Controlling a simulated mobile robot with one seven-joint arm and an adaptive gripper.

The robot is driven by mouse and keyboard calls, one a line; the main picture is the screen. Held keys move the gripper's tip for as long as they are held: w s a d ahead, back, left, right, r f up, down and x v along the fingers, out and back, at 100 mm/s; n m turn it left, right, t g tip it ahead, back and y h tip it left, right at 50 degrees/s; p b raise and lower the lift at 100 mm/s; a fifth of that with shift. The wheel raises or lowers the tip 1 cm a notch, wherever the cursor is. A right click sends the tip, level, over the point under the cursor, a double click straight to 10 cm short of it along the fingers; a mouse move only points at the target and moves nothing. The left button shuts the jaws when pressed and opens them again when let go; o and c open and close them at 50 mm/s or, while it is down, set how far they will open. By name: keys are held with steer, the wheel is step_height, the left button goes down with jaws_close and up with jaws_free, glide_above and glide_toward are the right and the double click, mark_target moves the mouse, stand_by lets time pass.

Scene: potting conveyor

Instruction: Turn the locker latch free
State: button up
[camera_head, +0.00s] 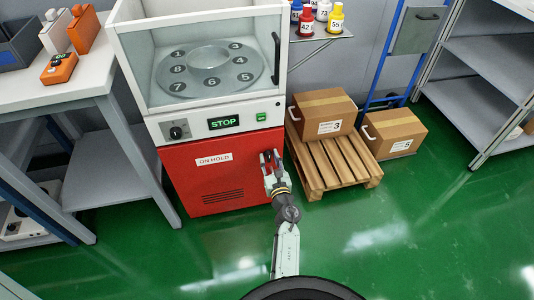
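A red cabinet door (215,182) with an "ON HOLD" label (214,160) fills the lower front of the white machine. No latch can be made out clearly on it. My gripper (270,156) is at the door's right edge, its fingers pointing at the red face. The fingers and any handle there overlap, so I cannot tell whether they touch the door or hold anything. A grey box with a dark handle (420,30) hangs on the blue frame at the upper right, away from my gripper.
A wooden pallet (335,165) with a carton (323,113) stands close to the right of my gripper; another carton (393,132) is beyond it. A workbench (60,90) is on the left, shelving (485,80) on the right. Green floor in front is clear.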

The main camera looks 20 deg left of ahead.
steer(key=shift+w, duration=0.1)
steer(key=shift+c, duration=0.3)
steer(key=shift+r, duration=0.1)
jaws_close()
